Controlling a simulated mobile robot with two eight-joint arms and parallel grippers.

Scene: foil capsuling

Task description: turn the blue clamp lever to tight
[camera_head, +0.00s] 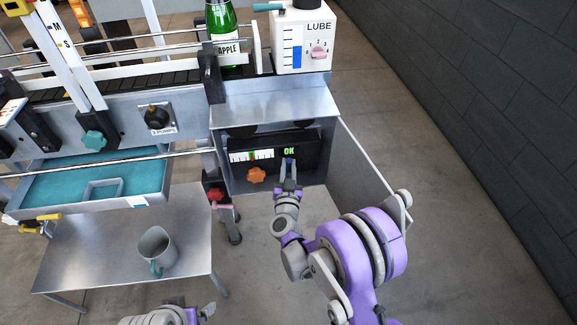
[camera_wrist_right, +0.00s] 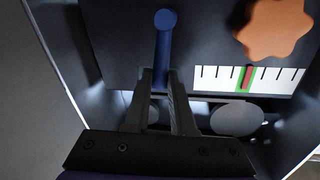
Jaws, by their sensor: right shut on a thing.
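The blue clamp lever (camera_head: 289,164) is on the dark panel inside the metal housing, just under the green "OK" display. In the right wrist view the lever (camera_wrist_right: 165,45) runs nearly straight up the picture, with a round end at the top. My right gripper (camera_head: 288,186) reaches it from the front. Its two black fingers (camera_wrist_right: 160,84) are shut on the lever's lower part, one on each side. The lever's lower end is hidden between the fingers.
An orange star knob (camera_head: 257,175) sits left of the lever, below a white scale (camera_head: 252,156) with a red mark on a green band. The housing's side wall (camera_head: 375,170) stands close on the right. A grey jug (camera_head: 155,250) stands on the metal table (camera_head: 100,275).

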